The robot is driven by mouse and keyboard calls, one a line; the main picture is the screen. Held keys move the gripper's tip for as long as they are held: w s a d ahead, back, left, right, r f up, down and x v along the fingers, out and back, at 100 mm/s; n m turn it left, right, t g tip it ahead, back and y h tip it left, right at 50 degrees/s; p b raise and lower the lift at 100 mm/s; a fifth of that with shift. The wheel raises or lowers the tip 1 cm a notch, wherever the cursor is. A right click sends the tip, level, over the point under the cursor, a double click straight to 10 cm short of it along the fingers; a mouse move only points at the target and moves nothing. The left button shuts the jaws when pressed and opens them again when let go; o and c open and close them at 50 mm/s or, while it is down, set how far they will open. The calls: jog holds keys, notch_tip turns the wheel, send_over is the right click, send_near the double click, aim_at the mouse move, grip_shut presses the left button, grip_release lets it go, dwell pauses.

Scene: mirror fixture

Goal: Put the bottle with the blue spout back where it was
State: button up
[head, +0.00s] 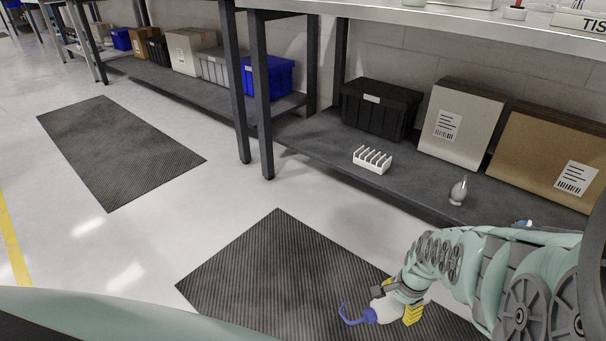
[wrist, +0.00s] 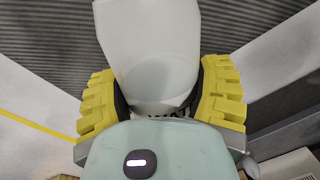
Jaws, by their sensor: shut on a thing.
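The white bottle (head: 385,309) with the blue spout (head: 356,315) is held above the dark floor mat, tilted so that its spout points left in the head view. My gripper (head: 402,305) is shut on it, with a yellow finger at its side. In the wrist view the white bottle (wrist: 155,45) sits between the yellow fingers of my gripper (wrist: 160,92); its spout is out of sight there.
The lower shelf (head: 325,150) holds a white slotted rack (head: 372,159), a small grey-white bottle (head: 458,190), a black crate (head: 381,109) and boxes (head: 461,124). My arm partly hides a small blue-and-white thing (head: 525,223).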

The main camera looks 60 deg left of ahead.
jog(key=w+r, duration=0.1)
jog(key=r+p, duration=0.1)
jog(key=shift+w+d+r, duration=0.3)
jog(key=shift+w, duration=0.1)
jog(key=w+r, duration=0.1)
jog(key=r+p, duration=0.1)
jog(key=r, duration=0.1)
jog(key=w+r+p, duration=0.1)
jog(key=shift+w+d+r, duration=0.25)
jog(key=shift+w+d, duration=0.1)
jog(key=shift+d, duration=0.05)
jog(key=shift+w+r+p, duration=0.35)
jog(key=shift+w+p, duration=0.05)
jog(key=w+d+r+p, duration=0.2)
jog(key=w+r+p, duration=0.2)
jog(key=r, duration=0.6)
jog(key=w+d+r+p, duration=0.3)
jog(key=r+p, duration=0.3)
jog(key=r, duration=0.4)
jog(key=w+d+r+n+p, duration=0.1)
jog(key=w+d+r+p, duration=0.1)
jog(key=w+r+p, duration=0.4)
jog(key=shift+d+r, duration=0.4)
jog(key=shift+r, duration=2)
